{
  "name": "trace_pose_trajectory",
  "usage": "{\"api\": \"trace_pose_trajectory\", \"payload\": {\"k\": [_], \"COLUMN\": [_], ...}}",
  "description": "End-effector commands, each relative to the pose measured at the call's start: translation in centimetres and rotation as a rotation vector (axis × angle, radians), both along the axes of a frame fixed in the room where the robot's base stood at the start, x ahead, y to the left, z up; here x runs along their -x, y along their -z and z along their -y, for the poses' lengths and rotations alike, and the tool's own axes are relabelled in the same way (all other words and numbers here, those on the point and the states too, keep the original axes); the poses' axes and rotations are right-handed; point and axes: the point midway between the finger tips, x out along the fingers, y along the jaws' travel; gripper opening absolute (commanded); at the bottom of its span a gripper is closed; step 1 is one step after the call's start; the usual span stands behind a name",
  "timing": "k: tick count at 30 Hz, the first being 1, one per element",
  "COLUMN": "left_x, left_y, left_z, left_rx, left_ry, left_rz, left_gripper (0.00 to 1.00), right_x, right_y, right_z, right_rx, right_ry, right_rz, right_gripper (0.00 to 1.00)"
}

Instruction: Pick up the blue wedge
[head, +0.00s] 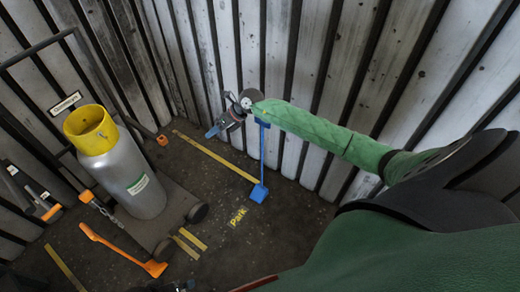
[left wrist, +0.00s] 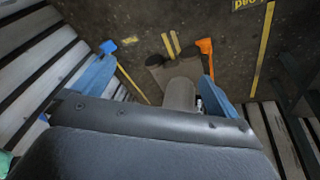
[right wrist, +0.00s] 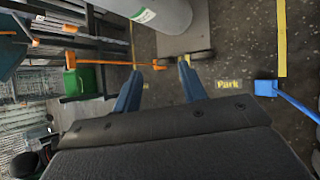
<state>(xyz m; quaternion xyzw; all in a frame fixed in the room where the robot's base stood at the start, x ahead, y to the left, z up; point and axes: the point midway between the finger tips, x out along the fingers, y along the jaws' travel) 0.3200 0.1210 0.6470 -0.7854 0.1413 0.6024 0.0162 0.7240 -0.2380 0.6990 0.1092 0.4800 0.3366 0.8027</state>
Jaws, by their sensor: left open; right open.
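The blue wedge (head: 259,193) sits on the dark floor beside a yellow line, with a thin blue rod rising from it toward the wall. It also shows in the right wrist view (right wrist: 266,88), to the right of the fingers. In the left wrist view a small bright blue piece (left wrist: 108,47), apparently the wedge, shows near the left finger, partly hidden.
A grey cylinder (head: 137,183) with a yellow collar (head: 91,130) stands on a wheeled cart (head: 172,210) at the left. An orange tool (head: 118,250) lies nearby. Slatted walls (head: 290,60) close the corner.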

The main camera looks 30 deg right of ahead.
Motion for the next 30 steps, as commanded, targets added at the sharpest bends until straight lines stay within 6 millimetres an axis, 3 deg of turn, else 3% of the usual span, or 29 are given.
{"api": "trace_pose_trajectory", "payload": {"k": [1,6,9,17,30], "left_x": [0.0,-0.1,-0.1,-0.3,0.4], "left_y": [0.2,0.5,0.5,0.1,-2.0], "left_z": [0.1,0.6,0.8,0.9,-1.0], "left_rx": [0.003,0.012,0.019,0.023,-0.023], "left_ry": [0.000,-0.002,-0.004,-0.006,-0.007], "left_rz": [-0.001,0.000,0.003,0.012,-0.023], "left_gripper": [0.98,0.98,0.98,0.98,0.98], "right_x": [-1.0,-2.3,-1.9,0.1,0.5], "right_y": [0.6,1.0,0.8,1.2,5.2], "right_z": [3.6,14.9,18.6,20.5,20.4], "right_rx": [0.130,0.513,0.639,0.727,0.726], "right_ry": [-0.016,-0.021,-0.017,-0.037,-0.040], "right_rz": [-0.026,-0.149,-0.221,-0.332,-0.339], "right_gripper": [0.42,0.42,0.42,0.42,0.42]}}
